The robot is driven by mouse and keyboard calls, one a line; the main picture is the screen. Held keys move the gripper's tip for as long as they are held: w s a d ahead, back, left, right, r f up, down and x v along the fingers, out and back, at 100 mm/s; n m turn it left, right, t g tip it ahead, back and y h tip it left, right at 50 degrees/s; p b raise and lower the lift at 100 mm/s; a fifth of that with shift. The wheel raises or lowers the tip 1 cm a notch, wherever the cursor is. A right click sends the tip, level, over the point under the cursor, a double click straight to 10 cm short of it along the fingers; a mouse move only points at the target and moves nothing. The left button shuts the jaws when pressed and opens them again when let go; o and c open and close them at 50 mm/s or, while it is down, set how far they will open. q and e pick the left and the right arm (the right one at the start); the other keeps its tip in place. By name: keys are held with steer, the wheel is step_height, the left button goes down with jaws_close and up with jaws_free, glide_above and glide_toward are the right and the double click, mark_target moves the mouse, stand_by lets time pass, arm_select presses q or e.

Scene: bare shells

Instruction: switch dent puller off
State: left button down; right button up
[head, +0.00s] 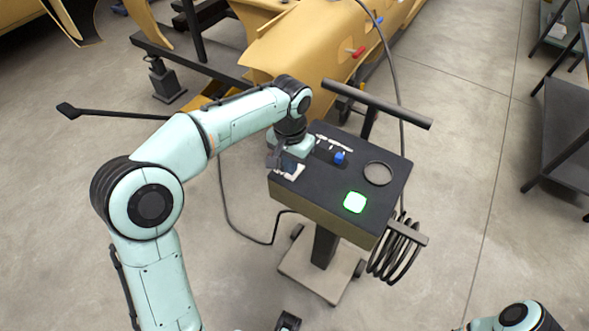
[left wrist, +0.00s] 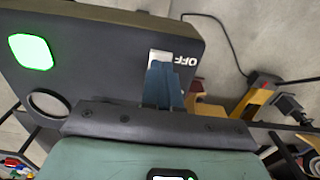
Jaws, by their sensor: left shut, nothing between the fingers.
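The dent puller (head: 335,205) is a dark box on a wheeled stand; it also shows in the left wrist view (left wrist: 110,60). Its top panel has a glowing green square lamp (head: 355,202), a blue knob (head: 339,157) and a round dial (head: 377,173). The green lamp also shows in the left wrist view (left wrist: 31,52). My left gripper (head: 284,167) is shut and empty over the panel's left end.
A black handle bar (head: 376,104) crosses behind the box. A coiled cable (head: 396,252) hangs at its right side, and a loose cable lies on the floor at left. A yellow car shell (head: 310,50) stands behind. Dark shelving (head: 565,115) is at right. Floor between is clear.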

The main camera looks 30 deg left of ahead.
arm_select(q)
steer(key=shift+f+b, duration=0.55)
steer(key=shift+f, duration=0.4)
arm_select(e)
steer(key=shift+s+f, duration=0.2)
steer(key=shift+f, duration=0.4)
arm_select(q)
step_height(320, 180, up, 4)
steer(key=p, duration=0.3)
steer(key=shift+f, duration=0.1)
steer(key=shift+r+p, duration=1.45)
steer(key=shift+r, duration=0.2)
arm_select(e)
step_height(320, 180, up, 6)
steer(key=w, duration=0.2)
steer(key=shift+w, duration=0.2)
arm_select(q)
steer(key=shift+f, duration=0.1)
arm_select(e)
steer(key=shift+s, duration=0.1)
